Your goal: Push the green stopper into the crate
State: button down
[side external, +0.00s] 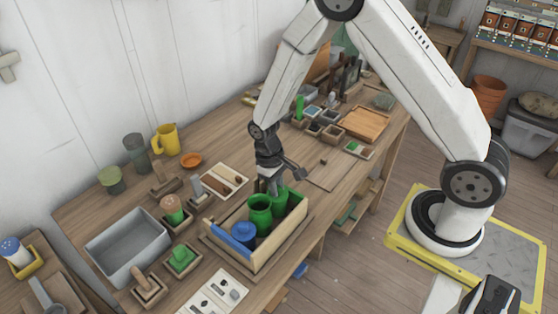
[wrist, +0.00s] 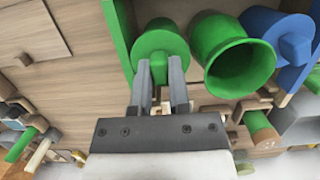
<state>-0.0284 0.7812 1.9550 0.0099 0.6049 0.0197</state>
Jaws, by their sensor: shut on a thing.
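The green stopper (wrist: 160,40) shows in the wrist view as a round green disc with a raised middle part between my fingertips. In the side view the green stopper (side external: 281,203) is at the right end of the crate, just below my gripper (side external: 270,186). My gripper (wrist: 160,66) is shut on the stopper's middle part. The crate (side external: 285,238) is an open wooden box with a blue end panel. A green open-mouthed pot (side external: 259,216) and a blue piece (side external: 243,234) stand in it, left of the stopper. The stopper's underside is hidden, so I cannot tell how deep it sits.
A grey bin (side external: 128,243) stands left of the crate. Small trays, a green block (side external: 181,257) and wooden-handled stamps lie around it. A yellow mug (side external: 166,140) is farther back. The bench right of the crate has some bare room (side external: 330,205).

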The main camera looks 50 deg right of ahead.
jog(key=shift+f, duration=0.75)
jog(key=c, duration=0.5)
grip_release()
jog(key=shift+c, duration=0.6)
jog(key=shift+r, duration=0.2)
jog(key=shift+w+r, duration=0.25)
jog(key=shift+r, duration=0.85)
jog(key=shift+w+r, duration=0.2)
jog(key=shift+r, duration=0.9)
jog(key=shift+w+r, duration=0.25)
jog(key=shift+r, duration=0.85)
jog(key=shift+r, duration=0.1)
